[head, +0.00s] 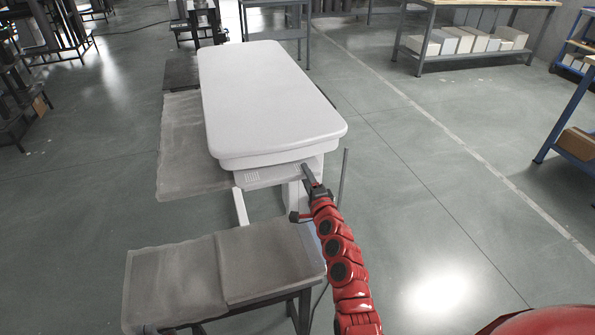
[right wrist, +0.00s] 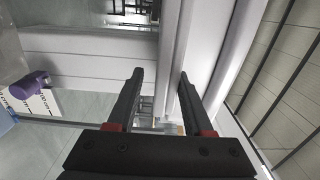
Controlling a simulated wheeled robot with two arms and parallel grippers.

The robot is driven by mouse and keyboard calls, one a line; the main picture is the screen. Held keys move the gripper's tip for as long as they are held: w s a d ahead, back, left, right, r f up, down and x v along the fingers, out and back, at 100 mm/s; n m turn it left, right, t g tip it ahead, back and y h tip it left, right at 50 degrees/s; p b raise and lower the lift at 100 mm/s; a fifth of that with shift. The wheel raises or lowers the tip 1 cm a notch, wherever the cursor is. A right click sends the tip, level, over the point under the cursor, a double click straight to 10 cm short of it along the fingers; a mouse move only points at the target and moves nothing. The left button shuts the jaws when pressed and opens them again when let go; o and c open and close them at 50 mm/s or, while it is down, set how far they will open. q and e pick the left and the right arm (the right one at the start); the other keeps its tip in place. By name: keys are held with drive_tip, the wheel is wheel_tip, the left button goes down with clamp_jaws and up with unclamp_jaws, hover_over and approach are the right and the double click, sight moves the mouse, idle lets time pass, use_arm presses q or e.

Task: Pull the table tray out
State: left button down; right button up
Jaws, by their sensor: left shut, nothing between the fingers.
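The white table (head: 262,90) has a thick rounded top and stands on pale legs. Under its near edge is a thin white table tray (head: 268,176), seen as a slotted strip. My right gripper (head: 306,171) is at the right part of the tray's near edge. My left gripper is not in view.
A grey bench (head: 265,262) stands close in front of the table. A grey mat or low platform (head: 185,150) lies to the table's left. A workbench with boxes (head: 465,42) stands at the back right. The floor right of the table is clear.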

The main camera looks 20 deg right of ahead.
drive_tip(key=shift+w, duration=0.15)
drive_tip(key=shift+r, duration=0.15)
drive_tip(key=shift+c, duration=0.7)
clamp_jaws()
drive_tip(key=shift+s, duration=0.2)
